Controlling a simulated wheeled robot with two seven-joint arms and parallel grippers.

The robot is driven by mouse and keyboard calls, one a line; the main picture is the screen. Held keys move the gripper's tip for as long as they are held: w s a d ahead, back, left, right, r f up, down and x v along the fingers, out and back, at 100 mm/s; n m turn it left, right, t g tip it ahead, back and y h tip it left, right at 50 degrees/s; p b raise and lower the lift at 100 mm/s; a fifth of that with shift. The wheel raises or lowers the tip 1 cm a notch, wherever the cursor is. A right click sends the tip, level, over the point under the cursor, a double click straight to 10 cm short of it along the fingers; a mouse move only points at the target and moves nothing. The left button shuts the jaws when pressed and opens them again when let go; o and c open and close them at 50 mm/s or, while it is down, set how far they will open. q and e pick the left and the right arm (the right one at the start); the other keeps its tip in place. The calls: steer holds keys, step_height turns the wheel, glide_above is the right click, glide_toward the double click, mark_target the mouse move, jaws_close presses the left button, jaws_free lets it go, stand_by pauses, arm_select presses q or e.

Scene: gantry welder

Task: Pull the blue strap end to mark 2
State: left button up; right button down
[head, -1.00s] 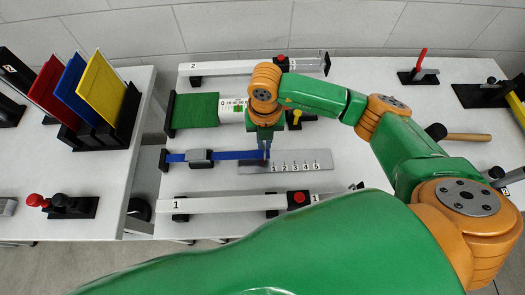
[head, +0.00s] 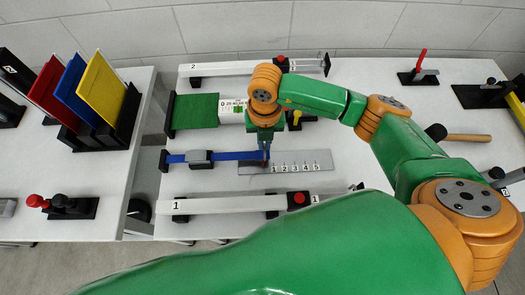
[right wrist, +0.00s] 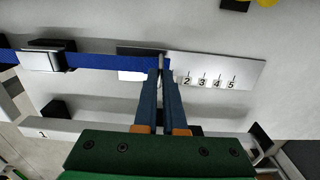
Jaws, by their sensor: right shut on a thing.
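The blue strap (head: 228,155) runs to the right from a black post, through a grey buckle (head: 200,157), onto a grey plate with marks 1 to 5 (head: 322,164). My right gripper (head: 266,157) is shut on the strap's end, at the left part of the plate, just left of mark 1. In the right wrist view, the fingers (right wrist: 161,72) close at the right end of the strap (right wrist: 105,61). Mark 2 (right wrist: 186,81) shows to their right; mark 1 is hidden. My left gripper is not in view.
A white rail labelled 1 (head: 230,203) lies in front of the strap, and a rail labelled 2 (head: 235,69) lies at the back. A green mat (head: 195,111) lies behind the strap. The plate right of my gripper is clear.

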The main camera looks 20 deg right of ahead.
stand_by(0.5)
steer(key=shift+s+d, duration=0.15)
steer(key=shift+d, duration=0.65)
steer(key=shift+s+d, duration=0.2)
steer(key=shift+d, duration=0.5)
steer(key=shift+s+d, duration=0.2)
steer(key=shift+d, duration=0.5)
steer(key=shift+s+d, duration=0.2)
steer(key=shift+d, duration=0.5)
steer(key=shift+c, duration=2.4)
jaws_free()
steer(key=shift+w+d, duration=0.1)
